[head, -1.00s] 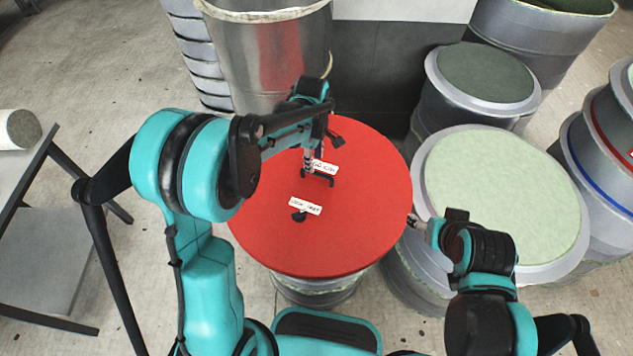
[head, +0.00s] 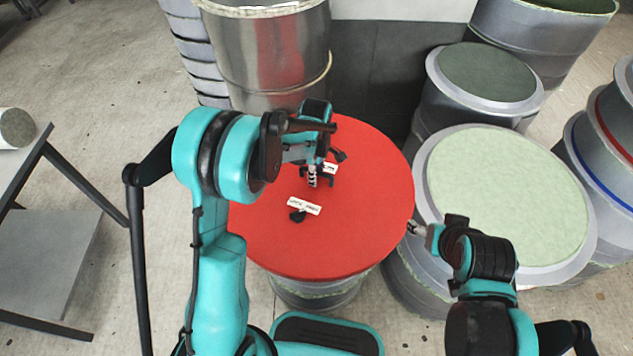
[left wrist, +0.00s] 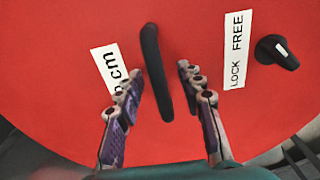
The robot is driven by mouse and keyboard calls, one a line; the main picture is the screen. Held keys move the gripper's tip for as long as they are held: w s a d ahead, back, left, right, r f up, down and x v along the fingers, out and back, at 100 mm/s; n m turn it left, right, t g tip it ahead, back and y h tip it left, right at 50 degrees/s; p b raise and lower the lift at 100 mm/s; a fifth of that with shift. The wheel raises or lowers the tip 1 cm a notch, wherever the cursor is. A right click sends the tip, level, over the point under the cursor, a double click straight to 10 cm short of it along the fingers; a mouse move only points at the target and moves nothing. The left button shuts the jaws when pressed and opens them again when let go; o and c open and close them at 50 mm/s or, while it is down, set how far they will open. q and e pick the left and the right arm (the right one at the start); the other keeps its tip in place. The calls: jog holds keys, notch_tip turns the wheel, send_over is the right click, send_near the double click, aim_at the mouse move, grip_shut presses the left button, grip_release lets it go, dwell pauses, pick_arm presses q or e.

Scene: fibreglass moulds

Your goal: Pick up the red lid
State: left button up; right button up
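The round red lid (head: 350,240) lies flat on a metal mould in the middle of the head view. It bears a black handle, a black knob (head: 297,215) and white labels; one reads "LOCK FREE" in the left wrist view. My left gripper (head: 318,178) is over the lid at the handle. In the left wrist view its fingers (left wrist: 160,100) are open, one on each side of the black handle (left wrist: 156,72), with gaps showing. My right gripper (head: 413,228) is by the lid's right edge; its finger opening is too small to tell.
A mould with a pale green top (head: 505,195) stands close on the right, with a smaller grey mould (head: 485,75) behind it. A tall metal drum (head: 265,60) stands behind the lid. A grey table (head: 25,165) is at the left. Bare floor lies between.

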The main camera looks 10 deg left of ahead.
pick_arm(q)
grip_shut()
jog(key=shift+r, duration=0.15)
